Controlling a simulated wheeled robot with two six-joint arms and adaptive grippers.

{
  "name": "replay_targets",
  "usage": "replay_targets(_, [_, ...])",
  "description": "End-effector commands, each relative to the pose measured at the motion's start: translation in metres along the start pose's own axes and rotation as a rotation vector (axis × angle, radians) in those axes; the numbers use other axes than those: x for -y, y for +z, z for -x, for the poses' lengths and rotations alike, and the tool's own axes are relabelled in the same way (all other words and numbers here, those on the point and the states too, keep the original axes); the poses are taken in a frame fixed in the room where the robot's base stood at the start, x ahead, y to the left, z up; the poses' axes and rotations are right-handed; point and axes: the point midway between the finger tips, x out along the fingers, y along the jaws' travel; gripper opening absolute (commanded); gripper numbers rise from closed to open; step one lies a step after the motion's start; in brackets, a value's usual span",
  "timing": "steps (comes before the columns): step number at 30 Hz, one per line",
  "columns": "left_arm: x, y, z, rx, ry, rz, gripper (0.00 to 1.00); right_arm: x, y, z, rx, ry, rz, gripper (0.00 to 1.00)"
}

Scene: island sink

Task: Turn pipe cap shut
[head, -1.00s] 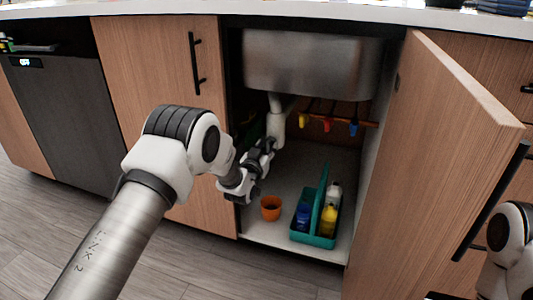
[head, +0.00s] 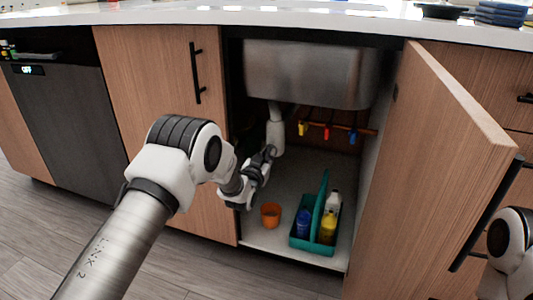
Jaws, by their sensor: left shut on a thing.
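The white drain pipe (head: 275,128) hangs below the steel sink basin (head: 305,72) inside the open cabinet. My left gripper (head: 268,155) reaches into the cabinet from the left, at the lower end of the pipe. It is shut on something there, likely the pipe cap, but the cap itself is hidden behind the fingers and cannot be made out. My right gripper is not in view; only part of my right arm shows at the right edge.
An orange cup (head: 270,215) stands on the cabinet floor below my left gripper. A teal caddy (head: 312,246) with bottles stands right of it. Red, yellow and blue valve handles (head: 327,132) hang at the back. The open door (head: 430,170) bounds the right side.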

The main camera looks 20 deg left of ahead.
Motion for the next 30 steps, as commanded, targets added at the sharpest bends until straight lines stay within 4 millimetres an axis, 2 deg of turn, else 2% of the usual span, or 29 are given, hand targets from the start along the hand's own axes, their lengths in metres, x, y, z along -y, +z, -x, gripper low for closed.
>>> replay_targets(12, [-0.004,-0.002,0.000,0.002,0.001,-0.352,0.00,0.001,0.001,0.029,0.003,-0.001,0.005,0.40])
replay_targets(30, [-0.010,0.004,0.000,0.001,0.001,-0.922,0.00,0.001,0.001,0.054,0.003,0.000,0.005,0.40])
